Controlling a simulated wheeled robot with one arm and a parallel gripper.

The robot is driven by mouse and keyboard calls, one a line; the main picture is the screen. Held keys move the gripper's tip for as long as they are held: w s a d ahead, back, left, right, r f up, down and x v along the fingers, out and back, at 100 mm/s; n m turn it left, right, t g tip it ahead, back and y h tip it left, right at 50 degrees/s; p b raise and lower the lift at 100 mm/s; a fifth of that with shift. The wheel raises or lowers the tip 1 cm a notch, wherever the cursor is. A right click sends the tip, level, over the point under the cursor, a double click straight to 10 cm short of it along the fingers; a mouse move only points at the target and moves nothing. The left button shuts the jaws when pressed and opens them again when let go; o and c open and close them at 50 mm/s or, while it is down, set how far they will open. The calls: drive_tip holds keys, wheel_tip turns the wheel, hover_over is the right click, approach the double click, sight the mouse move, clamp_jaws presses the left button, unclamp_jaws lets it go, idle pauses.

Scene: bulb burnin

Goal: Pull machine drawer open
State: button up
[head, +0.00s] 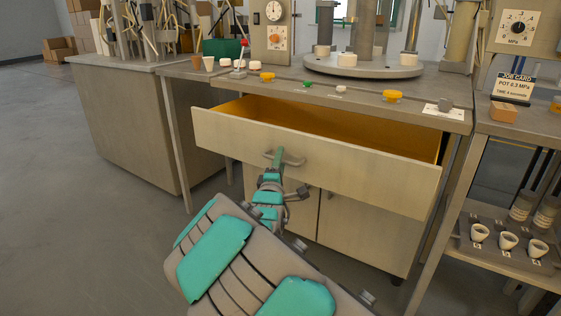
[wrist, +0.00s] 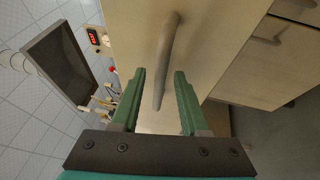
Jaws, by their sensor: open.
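The machine drawer (head: 370,178) in the head view stands well out from under the worktop, and its yellow inside (head: 330,125) shows empty where I can see it. Its grey bar handle (head: 293,160) is on the front panel. My gripper (head: 278,158) is at the handle. In the wrist view my green fingers (wrist: 160,95) are open, with the handle (wrist: 168,55) running between them and a gap on both sides. The handle is not clamped.
Cabinet doors (head: 355,225) sit below the drawer. A side shelf (head: 475,255) with several small white cups stands at right. The worktop (head: 440,112) above carries coloured buttons and a round machine plate (head: 363,70). Open grey floor (head: 80,190) lies at left.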

drive_tip(key=shift+s, duration=0.1)
drive_tip(key=v, duration=0.7)
drive_tip(key=shift+s+b, duration=0.3)
drive_tip(key=shift+s, duration=0.05)
drive_tip(key=shift+f, duration=0.15)
drive_tip(key=s+d+f+m+g+y, duration=0.4)
drive_tip(key=s+d+f+m+g, duration=0.2)
drive_tip(key=s+f+m+g, duration=0.45)
drive_tip(key=s+d+m+g, duration=0.2)
drive_tip(key=s+g, duration=0.1)
drive_tip(key=s, duration=0.8)
drive_tip(key=s+d+r+m+g, duration=0.1)
drive_tip(key=s+g, duration=0.3)
drive_tip(key=s, duration=0.8)
drive_tip(key=s+d+m+g, duration=0.2)
drive_tip(key=s+d+g, duration=0.1)
drive_tip(key=s, duration=0.9)
drive_tip(key=shift+s+r+m+g+p, duration=0.2)
drive_tip(key=shift+r+m+g+p, duration=0.1)
drive_tip(key=shift+m+g+p, duration=0.1)
